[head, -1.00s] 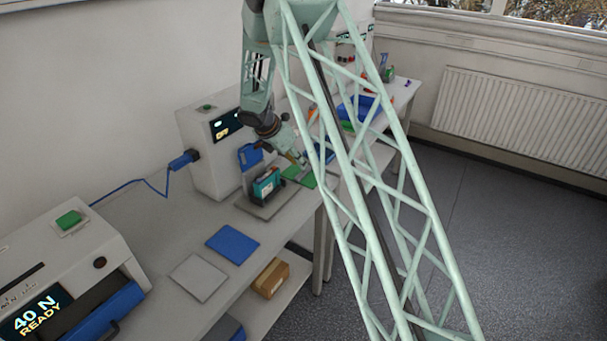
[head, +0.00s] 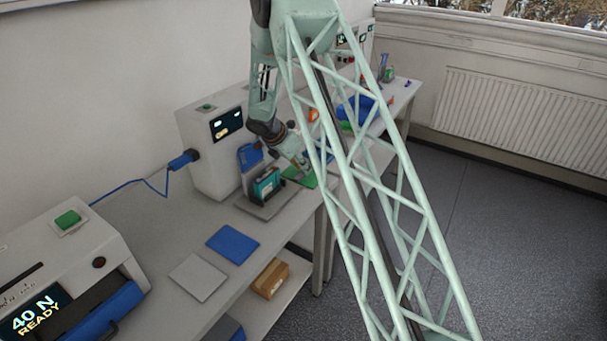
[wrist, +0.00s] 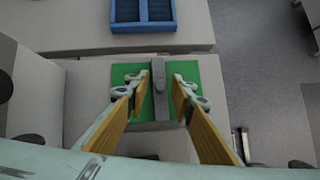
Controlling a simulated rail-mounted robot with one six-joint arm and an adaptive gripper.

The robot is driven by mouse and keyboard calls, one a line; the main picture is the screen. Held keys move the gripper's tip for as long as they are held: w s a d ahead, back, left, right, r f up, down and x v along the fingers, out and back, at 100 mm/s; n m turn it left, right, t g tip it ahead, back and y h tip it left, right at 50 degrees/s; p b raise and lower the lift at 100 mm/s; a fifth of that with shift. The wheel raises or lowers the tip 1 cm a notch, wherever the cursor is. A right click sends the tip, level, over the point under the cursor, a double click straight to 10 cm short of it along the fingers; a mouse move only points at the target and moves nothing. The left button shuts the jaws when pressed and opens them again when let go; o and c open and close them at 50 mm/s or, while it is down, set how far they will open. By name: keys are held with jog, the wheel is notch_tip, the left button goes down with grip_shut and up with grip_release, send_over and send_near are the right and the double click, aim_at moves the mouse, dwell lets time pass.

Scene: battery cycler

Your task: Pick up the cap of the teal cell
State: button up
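The teal cell (head: 266,186), a teal block with dark sides, stands upright on a grey plate in the head view. A narrow grey piece, which looks like the cap (wrist: 159,92), lies on a green mat (wrist: 207,70) in the wrist view. My gripper (wrist: 161,82) is open, with its fingers on either side of the grey piece and a gap showing at both sides. I cannot tell how high the fingertips are above the mat. In the head view my gripper (head: 303,163) is small and over the green mat, right of the teal cell.
A blue tray (wrist: 143,27) lies beyond the green mat, across a gap between surfaces. The white cycler box (head: 212,150) stands behind the teal cell. A blue mat (head: 232,244) and a grey mat (head: 198,277) lie flat on the near bench. A press (head: 70,270) stands front left.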

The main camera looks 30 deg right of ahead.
jog(key=shift+w+d+f, duration=0.1)
jog(key=shift+d+f, duration=0.2)
jog(key=shift+f, duration=0.25)
jog(key=c, duration=0.5)
